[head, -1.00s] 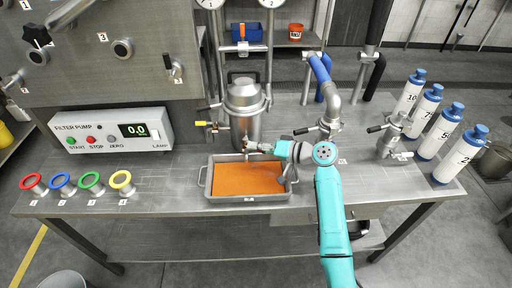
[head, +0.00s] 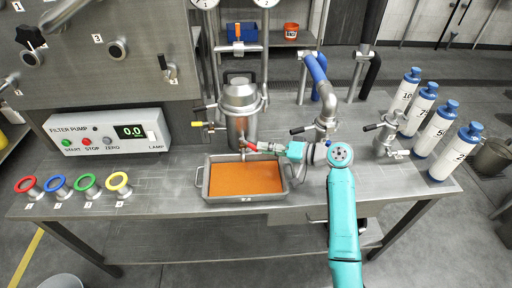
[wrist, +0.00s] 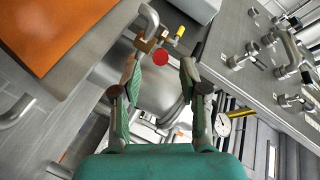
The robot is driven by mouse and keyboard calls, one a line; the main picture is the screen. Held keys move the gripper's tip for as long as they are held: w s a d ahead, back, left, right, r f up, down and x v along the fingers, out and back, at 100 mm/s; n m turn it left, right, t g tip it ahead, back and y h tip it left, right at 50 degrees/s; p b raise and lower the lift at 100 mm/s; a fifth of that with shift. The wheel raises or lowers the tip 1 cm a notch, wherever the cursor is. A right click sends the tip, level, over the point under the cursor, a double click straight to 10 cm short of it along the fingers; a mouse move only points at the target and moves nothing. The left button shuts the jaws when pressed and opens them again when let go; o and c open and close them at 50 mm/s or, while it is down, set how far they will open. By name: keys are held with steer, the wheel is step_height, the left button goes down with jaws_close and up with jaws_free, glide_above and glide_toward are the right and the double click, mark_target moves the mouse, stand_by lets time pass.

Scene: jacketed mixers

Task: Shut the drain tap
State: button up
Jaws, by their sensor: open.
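The drain tap (head: 245,147) sits low on the front of the steel vessel (head: 240,108), above the tray (head: 206,184) of orange contents. In the wrist view the tap has a bent grey spout (wrist: 149,18), a brass-coloured body (wrist: 146,43) and a red round end (wrist: 160,58) facing me. My gripper (head: 268,147) is to the right of the tap in the head view. In the wrist view my gripper (wrist: 160,78) is open and empty, its fingers apart on either side of the line to the red end. I cannot tell the tap's position, nor whether it is flowing.
The filter pump box (head: 107,134) and coloured rings (head: 119,181) are on the left. A yellow-handled valve (head: 198,124) is beside the vessel. Pipework with a black-handled valve (head: 322,125) stands close behind my arm. Blue-capped bottles (head: 432,132) line the right.

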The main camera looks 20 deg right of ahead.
steer(key=v, duration=0.7)
